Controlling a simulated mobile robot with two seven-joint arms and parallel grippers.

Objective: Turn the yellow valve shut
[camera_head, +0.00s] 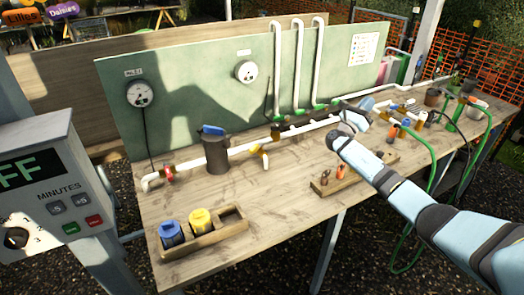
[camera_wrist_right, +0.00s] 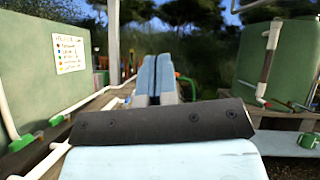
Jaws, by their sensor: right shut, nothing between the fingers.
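A yellow valve (camera_head: 264,155) sits on the white pipe, on the bench just right of the dark grey canister. It is small here, and I cannot tell how far its handle is turned. My right gripper (camera_head: 367,103) is over the back right part of the bench, well to the right of the yellow valve and apart from it. In the right wrist view its two light blue fingers (camera_wrist_right: 156,78) lie together with nothing between them. The yellow valve does not show clearly in the wrist view. My left gripper is out of view.
A dark canister (camera_head: 216,153) stands beside the yellow valve. A wooden tray (camera_head: 222,236) holds a blue-topped and a yellow-topped pot. A tool block (camera_head: 340,184) lies near the front edge. A timer box (camera_head: 40,190) stands at left. The middle front of the bench is clear.

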